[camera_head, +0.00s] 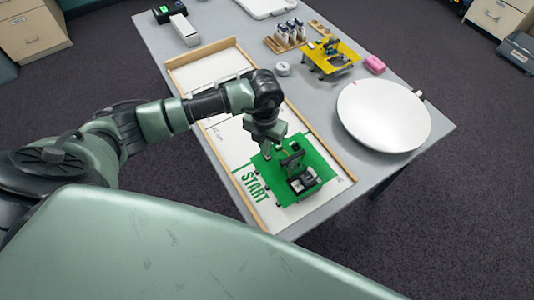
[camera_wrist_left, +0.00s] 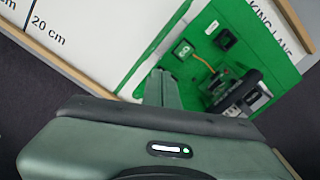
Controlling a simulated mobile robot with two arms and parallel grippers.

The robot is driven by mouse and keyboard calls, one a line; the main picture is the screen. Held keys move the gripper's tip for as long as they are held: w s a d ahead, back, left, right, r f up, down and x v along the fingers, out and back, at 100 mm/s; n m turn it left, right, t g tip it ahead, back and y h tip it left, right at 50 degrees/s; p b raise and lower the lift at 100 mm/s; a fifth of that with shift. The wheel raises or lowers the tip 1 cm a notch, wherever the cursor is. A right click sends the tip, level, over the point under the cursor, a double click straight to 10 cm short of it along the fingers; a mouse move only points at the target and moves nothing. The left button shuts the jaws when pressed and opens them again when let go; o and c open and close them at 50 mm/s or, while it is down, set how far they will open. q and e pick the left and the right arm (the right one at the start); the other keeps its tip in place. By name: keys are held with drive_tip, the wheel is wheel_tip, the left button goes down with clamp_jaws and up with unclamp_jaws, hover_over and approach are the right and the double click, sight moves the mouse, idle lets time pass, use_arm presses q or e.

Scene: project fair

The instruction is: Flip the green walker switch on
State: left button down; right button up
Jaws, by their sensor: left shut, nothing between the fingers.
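The green walker (camera_head: 318,163) stands on the START end of the white track board, with electronics on top. In the left wrist view the walker's green plate (camera_wrist_left: 265,55) carries a lit green label (camera_wrist_left: 183,50) and a black switch (camera_wrist_left: 226,41). Whether the switch is on or off cannot be told. My left gripper (camera_head: 279,151) is shut and empty, pointing down over the walker's left part. In the left wrist view its closed fingers (camera_wrist_left: 161,78) reach toward the lit label, with the switch to their right. Contact cannot be told. My right gripper is not in view.
A wooden rail (camera_head: 297,113) edges the white track (camera_head: 205,70). A yellow walker (camera_head: 345,55), a pink block (camera_head: 375,64), a white round plate (camera_head: 383,115) and a rack of small bottles (camera_head: 285,38) share the grey table.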

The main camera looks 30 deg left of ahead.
use_arm(q)
drive_tip(key=shift+s, duration=0.1)
drive_tip(key=shift+r+p, duration=2.4)
drive_tip(key=shift+r, duration=1.05)
